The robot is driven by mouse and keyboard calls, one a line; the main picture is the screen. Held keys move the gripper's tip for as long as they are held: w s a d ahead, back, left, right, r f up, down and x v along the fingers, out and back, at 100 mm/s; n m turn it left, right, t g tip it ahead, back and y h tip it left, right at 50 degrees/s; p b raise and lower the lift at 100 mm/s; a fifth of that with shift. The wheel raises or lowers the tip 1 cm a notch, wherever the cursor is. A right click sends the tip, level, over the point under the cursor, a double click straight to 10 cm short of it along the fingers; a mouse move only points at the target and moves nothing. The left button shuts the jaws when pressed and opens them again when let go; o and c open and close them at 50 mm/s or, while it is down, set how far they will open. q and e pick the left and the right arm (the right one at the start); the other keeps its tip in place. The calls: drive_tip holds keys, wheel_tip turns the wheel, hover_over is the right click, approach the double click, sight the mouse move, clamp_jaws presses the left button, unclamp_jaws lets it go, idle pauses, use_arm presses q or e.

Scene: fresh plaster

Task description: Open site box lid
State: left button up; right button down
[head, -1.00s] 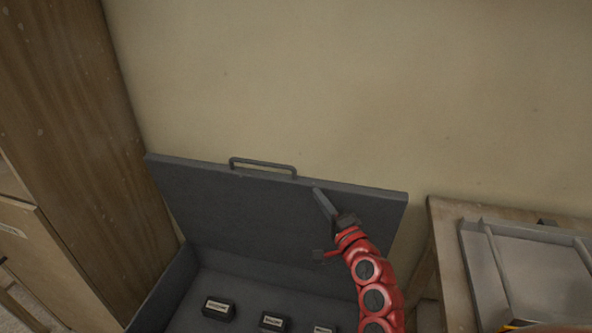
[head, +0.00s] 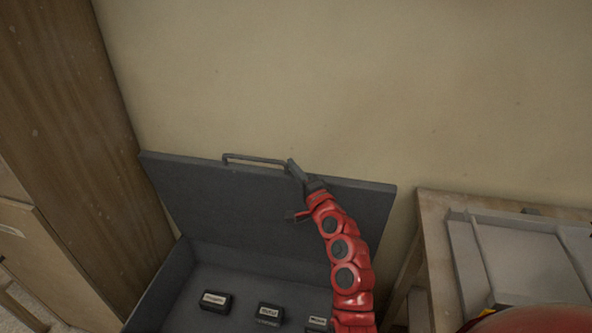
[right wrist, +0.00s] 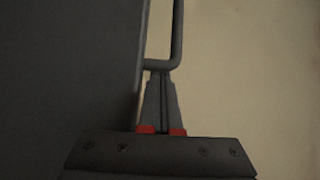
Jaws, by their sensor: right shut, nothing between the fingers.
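The grey site box (head: 178,282) stands against the wall with its lid (head: 215,200) raised, leaning back near upright. A bar handle (head: 254,160) runs along the lid's top edge; it also shows in the right wrist view (right wrist: 178,40). My right gripper (head: 292,164) is at the lid's top edge, by the right end of the handle. In the right wrist view its fingers (right wrist: 158,78) are closed together, empty, with the tips at the handle's near corner. I cannot tell whether they touch it. My left gripper is not in view.
Several small dark labelled blocks (head: 216,302) lie on the box floor. A wooden cabinet (head: 75,150) stands close on the left. A wooden table (head: 434,240) with a grey tray (head: 462,262) is on the right. The wall above is clear.

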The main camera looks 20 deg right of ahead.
drive_tip(key=s+a+f+n+t+b, duration=0.1)
drive_tip(key=s+a+b, duration=0.3)
drive_tip(key=s+b, duration=0.2)
drive_tip(key=shift+s+a+f+n+t+y, duration=0.3)
drive_tip(key=shift+s+a+f+n+y, duration=0.1)
drive_tip(key=shift+s, duration=0.15)
drive_tip(key=shift+r, duration=0.1)
